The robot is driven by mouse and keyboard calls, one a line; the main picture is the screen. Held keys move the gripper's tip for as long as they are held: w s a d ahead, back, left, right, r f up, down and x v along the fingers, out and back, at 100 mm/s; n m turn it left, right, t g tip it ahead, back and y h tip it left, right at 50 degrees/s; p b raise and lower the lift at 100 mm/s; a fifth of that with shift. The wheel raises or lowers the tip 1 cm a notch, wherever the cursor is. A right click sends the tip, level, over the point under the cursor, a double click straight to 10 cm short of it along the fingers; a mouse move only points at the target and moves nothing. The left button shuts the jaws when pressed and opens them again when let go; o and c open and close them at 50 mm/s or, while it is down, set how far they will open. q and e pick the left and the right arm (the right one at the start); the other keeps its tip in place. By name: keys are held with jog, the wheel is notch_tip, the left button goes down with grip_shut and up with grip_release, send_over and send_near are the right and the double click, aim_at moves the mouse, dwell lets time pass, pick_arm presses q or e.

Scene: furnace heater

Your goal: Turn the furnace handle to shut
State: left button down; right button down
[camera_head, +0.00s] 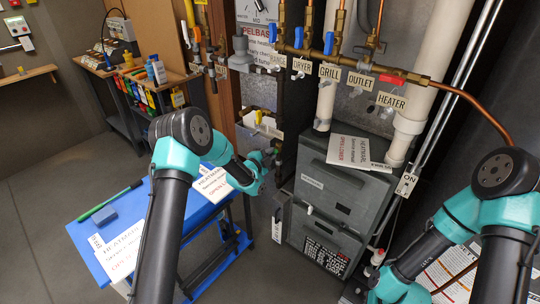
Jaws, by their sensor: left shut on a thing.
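The grey furnace (340,185) stands at the centre right, with papers on its top and a dark front panel. My left arm reaches from the bottom to the left side of the furnace. My left gripper (268,160) is shut there on a small dark part, which I take to be the furnace handle. The fingers and wrist hide most of it, so its angle cannot be told. My right arm comes in from the right, with its teal wrist low beside the furnace; its fingertips do not show.
Pipes above the furnace carry blue-handled valves (328,43) and a red-handled heater valve (392,79) with labels. A white pipe (415,115) drops behind the furnace. A blue table (160,225) with papers stands at the left. Grey floor is free farther left.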

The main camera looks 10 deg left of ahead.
pick_arm(q)
jog(key=shift+a+f+m, duration=0.3)
jog(key=shift+f+m, duration=0.1)
jog(key=m, duration=0.4)
jog(key=shift+f, duration=0.15)
jog(key=c, duration=1)
grip_release()
jog(key=shift+s, duration=0.1)
jog(key=shift+c, duration=0.2)
jog(key=shift+s, duration=0.1)
jog(key=shift+o, duration=0.2)
jog(key=shift+v, duration=1.5)
jog(key=shift+r+v, duration=0.15)
jog(key=shift+v, duration=0.75)
jog(key=shift+r+v, duration=0.15)
jog(key=shift+v, duration=0.7)
